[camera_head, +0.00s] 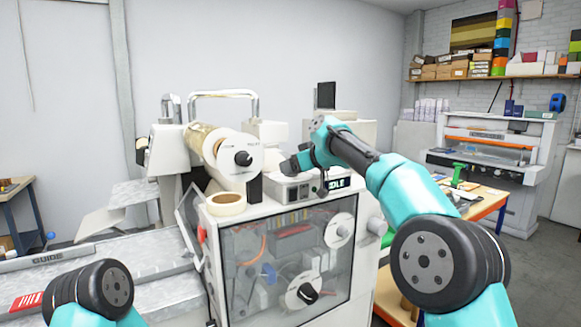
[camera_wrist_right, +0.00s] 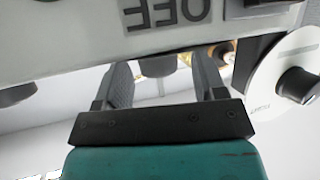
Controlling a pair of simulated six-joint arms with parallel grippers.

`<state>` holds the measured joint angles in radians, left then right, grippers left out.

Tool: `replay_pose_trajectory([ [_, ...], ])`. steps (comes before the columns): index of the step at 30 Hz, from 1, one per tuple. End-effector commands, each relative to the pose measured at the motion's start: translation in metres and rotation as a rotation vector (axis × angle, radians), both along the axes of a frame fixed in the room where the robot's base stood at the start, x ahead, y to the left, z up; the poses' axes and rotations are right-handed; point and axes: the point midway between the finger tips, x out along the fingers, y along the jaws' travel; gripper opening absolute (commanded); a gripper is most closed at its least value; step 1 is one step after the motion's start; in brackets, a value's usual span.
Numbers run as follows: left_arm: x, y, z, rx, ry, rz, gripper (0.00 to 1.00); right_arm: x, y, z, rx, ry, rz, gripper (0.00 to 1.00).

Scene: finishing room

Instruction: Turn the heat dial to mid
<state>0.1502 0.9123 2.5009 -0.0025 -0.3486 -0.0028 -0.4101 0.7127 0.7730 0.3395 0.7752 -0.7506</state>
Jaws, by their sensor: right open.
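My right gripper (camera_head: 289,167) is at the top front of a light grey control box (camera_head: 283,190) on the machine; the arm reaches in from the right. In the right wrist view the gripper (camera_wrist_right: 160,78) is open, its two grey fingers apart. A dark round knob (camera_wrist_right: 158,65) shows between them, under a panel with an upside-down OFF label (camera_wrist_right: 167,14). I cannot tell whether the fingers touch the knob. No heat or mid mark is readable, so I cannot confirm which knob is the heat dial. My left gripper is out of view.
A second dark knob (camera_wrist_right: 17,94) sits beside the left finger. A white film roll (camera_head: 218,150) with a black knob stands left of the box, and a tape roll (camera_head: 226,204) lies in front. A display reading IDLE (camera_head: 337,183) is close to my right arm.

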Motion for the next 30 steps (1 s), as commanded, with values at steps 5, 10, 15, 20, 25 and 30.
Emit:
replay_pose_trajectory([
  [5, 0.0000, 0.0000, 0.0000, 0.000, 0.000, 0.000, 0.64, 0.0077, 0.0095, -0.0050, 0.001, -0.001, 0.000, 0.64],
  [10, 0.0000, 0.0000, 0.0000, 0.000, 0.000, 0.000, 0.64, 0.0093, 0.0111, -0.0059, 0.001, -0.001, 0.000, 0.64],
  [15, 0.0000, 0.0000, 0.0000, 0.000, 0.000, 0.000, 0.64, 0.0091, 0.0108, -0.0059, 0.000, 0.000, 0.000, 0.64],
  [20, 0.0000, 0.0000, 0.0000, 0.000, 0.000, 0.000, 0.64, 0.0091, 0.0107, -0.0058, 0.000, 0.000, 0.000, 0.49],
  [25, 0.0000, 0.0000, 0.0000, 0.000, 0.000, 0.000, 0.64, 0.0091, 0.0106, -0.0059, 0.000, 0.000, 0.000, 0.33],
  [30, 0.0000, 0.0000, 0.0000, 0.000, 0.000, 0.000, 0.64, 0.0090, 0.0106, -0.0059, 0.000, 0.000, 0.000, 0.17],
])
